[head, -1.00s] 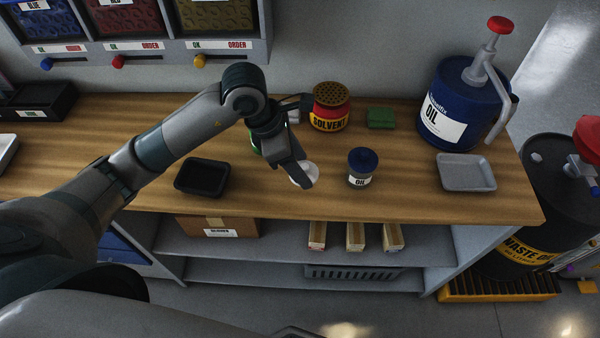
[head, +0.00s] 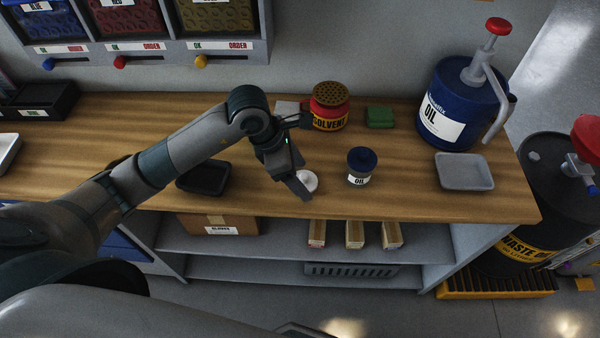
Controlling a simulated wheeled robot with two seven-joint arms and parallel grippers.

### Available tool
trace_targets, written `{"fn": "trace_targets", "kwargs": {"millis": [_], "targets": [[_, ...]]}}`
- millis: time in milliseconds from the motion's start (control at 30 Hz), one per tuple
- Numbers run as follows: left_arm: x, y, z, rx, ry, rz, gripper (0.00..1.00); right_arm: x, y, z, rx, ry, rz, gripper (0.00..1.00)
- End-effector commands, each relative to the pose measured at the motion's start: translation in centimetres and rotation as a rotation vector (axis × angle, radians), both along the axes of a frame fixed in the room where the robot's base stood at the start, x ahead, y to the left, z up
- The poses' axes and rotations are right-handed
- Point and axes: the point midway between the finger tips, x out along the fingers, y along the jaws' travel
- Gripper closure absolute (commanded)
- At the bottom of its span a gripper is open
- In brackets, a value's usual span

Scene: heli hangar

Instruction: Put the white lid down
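The white lid (head: 311,182) is a small round disc near the bench's front edge, left of the small oil jar with a blue cap (head: 360,168). It looks flat and at bench height. My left gripper (head: 298,187) points down at the lid's left side, and its finger covers part of the lid. I cannot tell whether the fingers still grip the lid or stand beside it. My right gripper is not in view.
A black tray (head: 204,178) lies left of my gripper. The red solvent can (head: 330,108), green block (head: 380,117) and big blue oil pump can (head: 449,108) stand behind. A grey tray (head: 464,172) lies at right. Bench wood (head: 415,195) is clear between jar and grey tray.

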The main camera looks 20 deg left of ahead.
Motion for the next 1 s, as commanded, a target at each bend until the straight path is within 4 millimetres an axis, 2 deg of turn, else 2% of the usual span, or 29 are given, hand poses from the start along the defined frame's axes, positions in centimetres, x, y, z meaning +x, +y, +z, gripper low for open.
{"fn": "trace_targets", "kwargs": {"millis": [467,567,767,833,900,1000], "targets": [[0.0,0.1,0.4,0.000,-0.001,0.000,0.29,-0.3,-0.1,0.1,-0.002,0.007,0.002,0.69],[-0.1,0.4,1.1,0.001,-0.002,0.000,0.29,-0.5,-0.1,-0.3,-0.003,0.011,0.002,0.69],[-0.5,1.4,3.7,0.001,-0.006,0.000,0.29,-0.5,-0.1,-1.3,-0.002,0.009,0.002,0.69],[-0.8,1.8,4.9,0.002,-0.006,0.000,0.29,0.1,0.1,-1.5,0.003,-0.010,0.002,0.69],[-1.0,2.3,6.0,0.002,-0.005,0.000,0.29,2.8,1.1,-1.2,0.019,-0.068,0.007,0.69],[-1.3,2.8,7.6,0.001,-0.006,0.000,0.29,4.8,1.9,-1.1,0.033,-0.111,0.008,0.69]]}}
